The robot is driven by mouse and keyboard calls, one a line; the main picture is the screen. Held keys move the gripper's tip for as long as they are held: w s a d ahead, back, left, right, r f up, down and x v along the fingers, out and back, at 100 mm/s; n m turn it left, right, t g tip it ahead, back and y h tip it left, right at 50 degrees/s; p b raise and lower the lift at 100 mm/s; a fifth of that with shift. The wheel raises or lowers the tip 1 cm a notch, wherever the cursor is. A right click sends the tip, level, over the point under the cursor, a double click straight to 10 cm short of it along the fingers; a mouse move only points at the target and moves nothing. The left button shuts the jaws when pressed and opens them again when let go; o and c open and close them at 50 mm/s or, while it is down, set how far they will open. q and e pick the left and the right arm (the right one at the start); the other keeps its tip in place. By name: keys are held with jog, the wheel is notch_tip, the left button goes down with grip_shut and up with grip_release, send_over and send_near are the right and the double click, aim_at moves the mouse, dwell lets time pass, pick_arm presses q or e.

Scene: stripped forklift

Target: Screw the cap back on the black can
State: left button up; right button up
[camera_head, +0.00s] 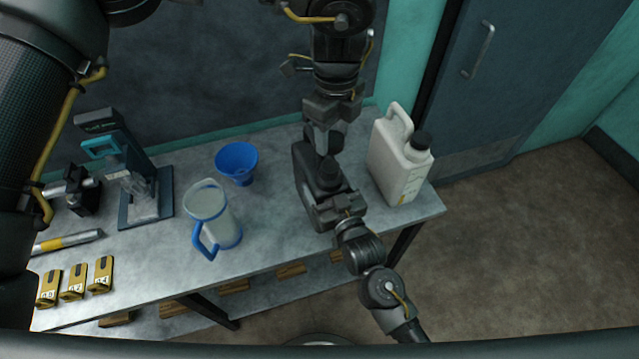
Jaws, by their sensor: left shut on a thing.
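The black can (304,184) stands upright on the metal bench, right of the middle. My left gripper (326,146) reaches down from above over the can's top and is shut on the dark cap (328,172). The cap is at the can's mouth, but I cannot tell whether it is seated on the thread. My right gripper (345,207) comes from the lower right and is against or very near the can's front right side. Its fingers blend into the black can, so I cannot tell whether it is open or shut.
A white jug with a black cap (395,165) stands close right of the can. A blue funnel (237,160) and a measuring pitcher (209,205) stand to its left. The bench (275,215) is bare between pitcher and can.

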pick_arm(q)
send_over(331, 166)
jog(key=shift+f, duration=2.45)
jog(key=shift+f, duration=0.1)
jog(key=shift+f, duration=0.8)
jog(key=shift+f, duration=0.5)
